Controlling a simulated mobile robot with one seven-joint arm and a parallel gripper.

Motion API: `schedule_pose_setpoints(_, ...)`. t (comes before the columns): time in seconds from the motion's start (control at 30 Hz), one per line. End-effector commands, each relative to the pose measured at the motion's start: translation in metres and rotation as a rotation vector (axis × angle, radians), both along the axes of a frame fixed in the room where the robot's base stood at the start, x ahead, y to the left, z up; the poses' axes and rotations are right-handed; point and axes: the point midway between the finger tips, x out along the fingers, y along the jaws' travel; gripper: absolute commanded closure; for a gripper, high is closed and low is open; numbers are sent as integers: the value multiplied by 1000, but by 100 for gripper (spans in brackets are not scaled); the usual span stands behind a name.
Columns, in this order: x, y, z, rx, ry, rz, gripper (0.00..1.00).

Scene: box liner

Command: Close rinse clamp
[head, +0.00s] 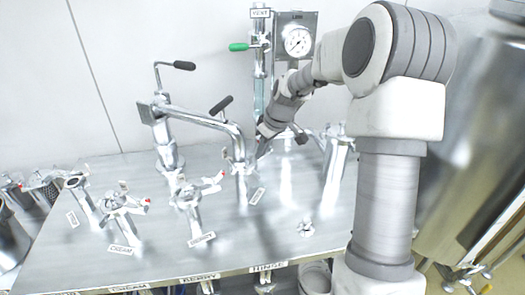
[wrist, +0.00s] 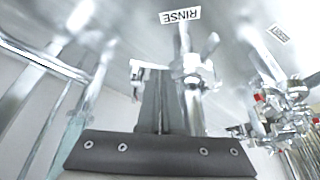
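The rinse clamp (wrist: 190,68) is a shiny metal collar around an upright pipe in the wrist view, with a wing-shaped piece at its upper right. A bright bracket-like piece (wrist: 140,72) stands out to its left. The label RINSE (wrist: 180,15) lies on the table beside it, upside down in this view. In the head view the rinse pipe (head: 241,184) stands below a long swung pipe, and its clamp is small and partly hidden. My gripper (wrist: 157,75) has its fingers together, just left of the clamp. I cannot tell whether they touch it. It shows beside the pipe top in the head view (head: 260,152).
Other clamped ports, CREAM (head: 122,205) and BERRY (head: 190,200), stand left with red-tipped levers. The table's front middle is mostly clear.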

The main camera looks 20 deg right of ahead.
Motion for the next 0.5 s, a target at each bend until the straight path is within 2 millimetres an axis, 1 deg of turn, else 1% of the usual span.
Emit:
schedule_pose_setpoints(0.17,2,1,-1,2,2,57,100)
schedule_pose_setpoints(0.5,8,3,-1,2,3,116,100)
